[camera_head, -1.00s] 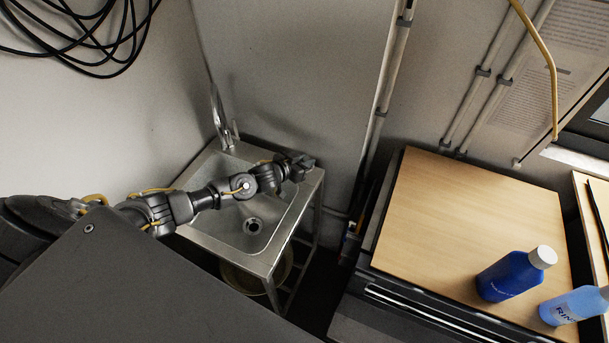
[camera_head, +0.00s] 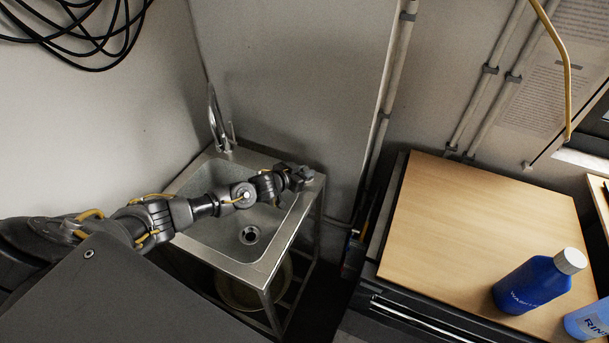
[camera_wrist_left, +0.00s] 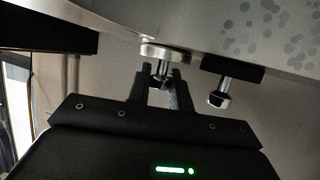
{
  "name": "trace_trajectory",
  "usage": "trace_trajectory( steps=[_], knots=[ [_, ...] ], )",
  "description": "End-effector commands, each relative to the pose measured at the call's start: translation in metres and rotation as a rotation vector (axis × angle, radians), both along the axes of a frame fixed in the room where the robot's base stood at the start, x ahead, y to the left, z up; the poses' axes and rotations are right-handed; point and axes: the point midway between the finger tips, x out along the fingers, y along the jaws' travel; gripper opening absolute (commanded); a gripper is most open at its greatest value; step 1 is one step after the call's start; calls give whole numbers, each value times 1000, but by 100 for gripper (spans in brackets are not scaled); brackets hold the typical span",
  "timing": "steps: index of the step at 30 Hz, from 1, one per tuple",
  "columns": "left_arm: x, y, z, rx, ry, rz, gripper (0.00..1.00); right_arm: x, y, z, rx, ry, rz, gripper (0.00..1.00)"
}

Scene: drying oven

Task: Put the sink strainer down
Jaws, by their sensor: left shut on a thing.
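My left gripper (camera_head: 298,179) is at the right back corner of the metal sink (camera_head: 233,258), by its rim. In the left wrist view my left gripper (camera_wrist_left: 160,84) is shut on the stem of the sink strainer (camera_wrist_left: 166,53), a small metal disc with a knob. The disc lies close against the spotted metal surface; I cannot tell whether it touches. In the head view the strainer is mostly hidden by the gripper. The drain (camera_head: 250,235) shows in the basin below my left arm. My right gripper is not in view.
A curved tap (camera_head: 216,120) stands at the sink's back. A wooden board (camera_head: 470,230) at the right holds a blue bottle (camera_head: 530,285) and a light blue bottle (camera_head: 590,320). A metal knob under a dark block (camera_wrist_left: 220,92) is beside the gripper in the wrist view.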

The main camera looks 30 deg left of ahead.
Motion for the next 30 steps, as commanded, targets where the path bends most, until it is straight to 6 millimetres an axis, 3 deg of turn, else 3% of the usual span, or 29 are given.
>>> trace_trajectory(
  steps=[7, 8, 12, 23, 30],
  knots=[
    [0, 0, -4, -2, 0, 1, 0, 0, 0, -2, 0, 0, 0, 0],
    [0, 0, -2, -1, 0, 0, 25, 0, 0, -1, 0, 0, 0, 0],
    [0, 0, -2, -1, 0, 0, 43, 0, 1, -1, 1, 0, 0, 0],
    [-2, 0, 2, 1, 1, 0, 43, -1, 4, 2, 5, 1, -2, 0],
    [-35, 9, 14, 1, 2, -1, 43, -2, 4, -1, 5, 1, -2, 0]
  ],
)
